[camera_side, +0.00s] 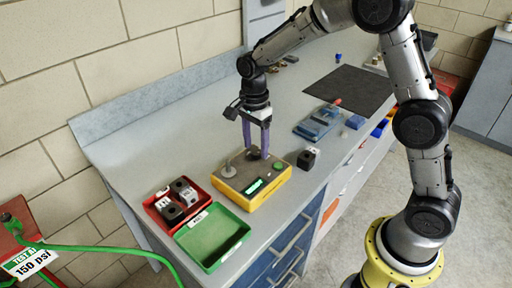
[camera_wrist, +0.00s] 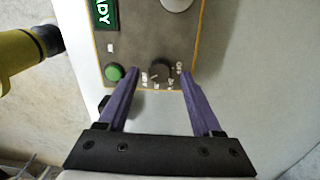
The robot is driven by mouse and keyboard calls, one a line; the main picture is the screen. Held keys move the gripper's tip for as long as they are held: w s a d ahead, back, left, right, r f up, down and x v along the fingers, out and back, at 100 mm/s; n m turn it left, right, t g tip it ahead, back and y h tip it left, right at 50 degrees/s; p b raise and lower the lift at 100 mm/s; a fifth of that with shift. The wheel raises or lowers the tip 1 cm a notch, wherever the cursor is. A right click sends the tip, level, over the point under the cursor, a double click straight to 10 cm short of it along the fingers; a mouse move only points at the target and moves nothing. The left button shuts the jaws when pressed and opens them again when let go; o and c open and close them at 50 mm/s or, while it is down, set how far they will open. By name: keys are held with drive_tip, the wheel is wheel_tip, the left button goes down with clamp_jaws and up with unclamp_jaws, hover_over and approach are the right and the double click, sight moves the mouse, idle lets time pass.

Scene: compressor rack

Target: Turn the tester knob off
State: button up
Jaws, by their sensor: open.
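The tester (camera_side: 270,190) is a yellow box with a grey-brown top, sitting on the bench. Its top has a green display (camera_wrist: 103,13), partly cut off with the letters "ADY" visible, and a green button (camera_wrist: 115,72). The black tester knob (camera_wrist: 159,68) is near one edge of the top, with small white marks around it. My gripper (camera_side: 257,152) points down over the tester, its purple fingers apart. In the wrist view the fingertips of my gripper (camera_wrist: 161,74) lie on either side of the knob. I cannot tell whether they touch it.
Blue items (camera_side: 314,128) and a dark mat (camera_side: 350,92) lie farther back. A green hose (camera_side: 110,248) hangs at left.

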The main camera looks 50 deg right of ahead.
drive_tip(key=shift+f, duration=0.65)
clamp_jaws()
